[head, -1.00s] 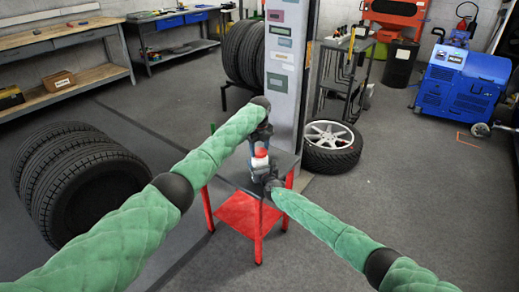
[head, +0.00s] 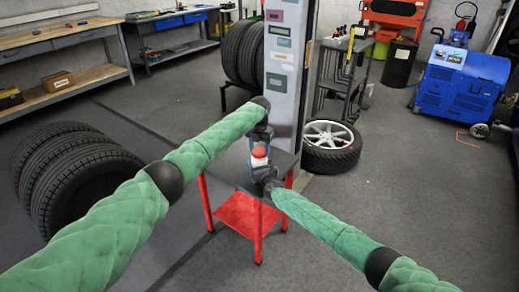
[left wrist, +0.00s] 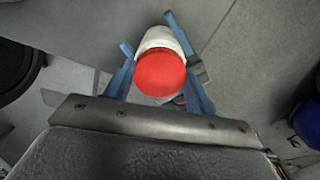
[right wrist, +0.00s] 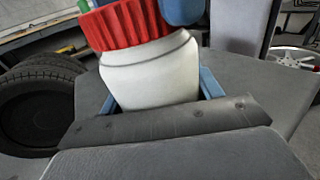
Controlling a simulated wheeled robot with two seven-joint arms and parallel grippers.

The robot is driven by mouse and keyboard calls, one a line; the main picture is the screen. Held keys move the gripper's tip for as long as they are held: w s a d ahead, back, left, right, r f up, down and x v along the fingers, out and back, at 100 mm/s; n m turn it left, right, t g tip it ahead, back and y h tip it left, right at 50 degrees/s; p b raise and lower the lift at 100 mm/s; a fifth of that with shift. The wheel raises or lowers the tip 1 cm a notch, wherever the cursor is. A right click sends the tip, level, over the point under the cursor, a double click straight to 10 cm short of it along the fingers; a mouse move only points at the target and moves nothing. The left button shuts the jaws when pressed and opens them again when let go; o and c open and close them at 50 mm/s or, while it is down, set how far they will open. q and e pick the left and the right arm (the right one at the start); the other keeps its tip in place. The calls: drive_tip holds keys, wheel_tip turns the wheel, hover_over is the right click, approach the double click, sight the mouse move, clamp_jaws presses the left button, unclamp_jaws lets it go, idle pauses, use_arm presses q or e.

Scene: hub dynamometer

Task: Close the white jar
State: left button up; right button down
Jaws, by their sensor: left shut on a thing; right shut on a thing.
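The white jar (head: 258,161) is held upright over the small grey-topped red table. Its red ribbed lid (head: 259,152) sits on top of the jar's mouth. My left gripper (head: 260,140) reaches down from above and is shut on the lid; in the left wrist view its blue fingers flank the red lid (left wrist: 160,74). My right gripper (head: 267,180) comes in from the right and is shut on the jar's body. The right wrist view shows the white body (right wrist: 150,75) between its blue fingers, with the lid (right wrist: 125,22) above. The thread is hidden.
The small table (head: 228,168) has a bare grey top and a red lower shelf (head: 245,212). A grey post (head: 287,70) stands close behind it. Stacked tyres (head: 75,175) are at left and a wheel (head: 331,146) lies at right. The floor around is open.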

use_arm(q)
drive_tip(key=shift+a+r, duration=0.1)
drive_tip(key=o, duration=1)
drive_tip(key=shift+c, duration=0.2)
drive_tip(key=shift+r, duration=2.2)
drive_tip(key=shift+c, duration=0.4)
